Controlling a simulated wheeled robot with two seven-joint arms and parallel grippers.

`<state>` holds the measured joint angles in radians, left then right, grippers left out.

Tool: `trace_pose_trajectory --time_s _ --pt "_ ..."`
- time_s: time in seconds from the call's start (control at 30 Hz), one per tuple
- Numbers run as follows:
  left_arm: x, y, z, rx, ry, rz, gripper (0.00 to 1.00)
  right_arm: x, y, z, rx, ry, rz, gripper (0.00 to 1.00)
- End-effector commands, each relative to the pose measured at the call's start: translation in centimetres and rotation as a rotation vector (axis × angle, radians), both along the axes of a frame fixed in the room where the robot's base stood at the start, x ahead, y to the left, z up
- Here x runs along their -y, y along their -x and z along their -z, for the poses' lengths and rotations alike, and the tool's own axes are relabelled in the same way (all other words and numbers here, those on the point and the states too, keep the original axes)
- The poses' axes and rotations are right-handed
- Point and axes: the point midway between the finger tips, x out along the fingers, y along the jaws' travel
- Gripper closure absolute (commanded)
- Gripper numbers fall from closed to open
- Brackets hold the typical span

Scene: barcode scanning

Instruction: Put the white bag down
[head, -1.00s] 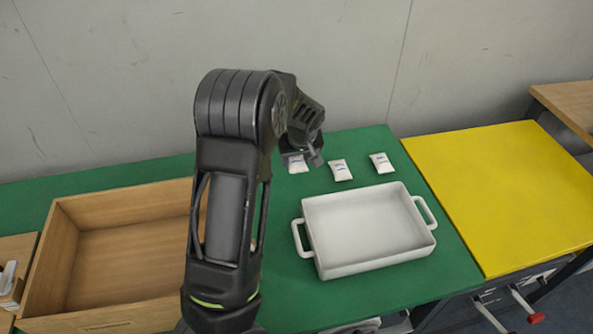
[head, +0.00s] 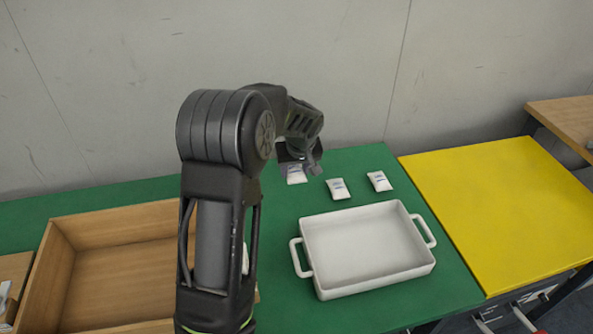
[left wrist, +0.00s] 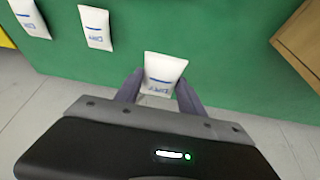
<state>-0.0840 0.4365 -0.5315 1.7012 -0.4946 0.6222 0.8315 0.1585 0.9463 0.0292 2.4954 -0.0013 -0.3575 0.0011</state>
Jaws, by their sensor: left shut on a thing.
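My left gripper (head: 299,167) is over the back of the green table, shut on a small white bag (head: 296,175). In the left wrist view the held bag (left wrist: 164,70) sits between the two fingers (left wrist: 160,90), its blue print showing. I cannot tell whether it touches the table. Two similar white bags lie on the table to its right in the head view, one nearer (head: 338,188) and one farther right (head: 379,181). My right gripper is not in view.
A white tray with handles (head: 316,284) stands empty in front of the bags. An open wooden box (head: 62,262) is at the left. A yellow tabletop (head: 490,205) adjoins at the right. A grey wall (head: 330,70) rises behind the table.

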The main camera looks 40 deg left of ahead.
Motion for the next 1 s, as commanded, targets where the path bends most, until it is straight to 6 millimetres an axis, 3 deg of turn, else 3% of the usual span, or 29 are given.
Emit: trace_pose_trajectory --time_s 0.17,0.27,0.5,0.7,0.83,1.0 --pt "3.3 -0.5 -0.4 0.000 0.008 0.098 0.94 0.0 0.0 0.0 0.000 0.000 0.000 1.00" --pt "6.7 -0.8 -0.8 -0.002 0.013 0.206 0.94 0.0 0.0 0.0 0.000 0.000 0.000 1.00" --pt "17.3 -0.2 -1.9 -0.003 0.016 0.557 0.94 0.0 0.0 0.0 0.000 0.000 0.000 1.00" --pt "24.0 1.6 -2.5 0.001 0.006 0.800 0.94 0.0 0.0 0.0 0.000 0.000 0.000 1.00" --pt "26.0 2.3 -2.6 0.001 0.001 0.874 0.94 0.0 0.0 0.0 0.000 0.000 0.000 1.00" --pt "26.3 2.4 -2.7 0.002 0.000 0.890 0.94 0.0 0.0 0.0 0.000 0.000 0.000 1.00"
